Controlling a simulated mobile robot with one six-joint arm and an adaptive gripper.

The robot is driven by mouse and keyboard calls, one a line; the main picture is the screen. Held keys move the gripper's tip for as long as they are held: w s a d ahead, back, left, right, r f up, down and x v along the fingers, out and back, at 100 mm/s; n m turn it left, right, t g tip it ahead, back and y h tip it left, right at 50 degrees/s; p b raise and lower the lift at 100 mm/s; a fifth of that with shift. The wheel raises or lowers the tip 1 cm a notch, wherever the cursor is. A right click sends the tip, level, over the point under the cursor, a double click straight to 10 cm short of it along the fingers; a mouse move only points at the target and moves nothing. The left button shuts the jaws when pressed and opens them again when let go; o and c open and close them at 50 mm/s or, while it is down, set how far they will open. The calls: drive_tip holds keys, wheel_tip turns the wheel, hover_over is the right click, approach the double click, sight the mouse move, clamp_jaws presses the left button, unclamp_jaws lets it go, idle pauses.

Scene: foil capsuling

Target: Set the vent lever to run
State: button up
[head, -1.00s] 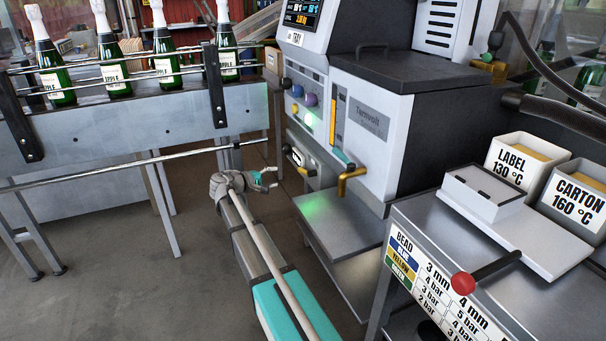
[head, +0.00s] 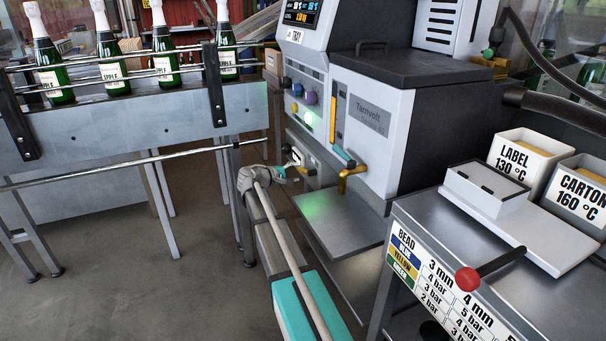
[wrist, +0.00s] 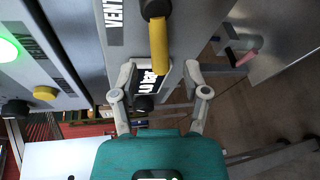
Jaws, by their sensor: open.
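The vent lever (wrist: 159,45) is a yellow handle on a dark round pivot in the wrist view. I see no clear contact. In the head view my gripper (head: 296,172) is in front of the machine's lower panel, where I cannot make out the lever.
The Tarnvolt machine (head: 367,135) has a brass spout (head: 351,178) right of my gripper and a metal shelf (head: 335,222) below. A conveyor (head: 120,130) with bottles stands left. A bench (head: 455,238) with a red-knobbed lever (head: 467,281) stands right.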

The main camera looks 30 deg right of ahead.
sight(301, 171)
drive_tip(key=shift+b+x, duration=0.35)
drive_tip(key=shift+x, duration=1.75)
clamp_jaws()
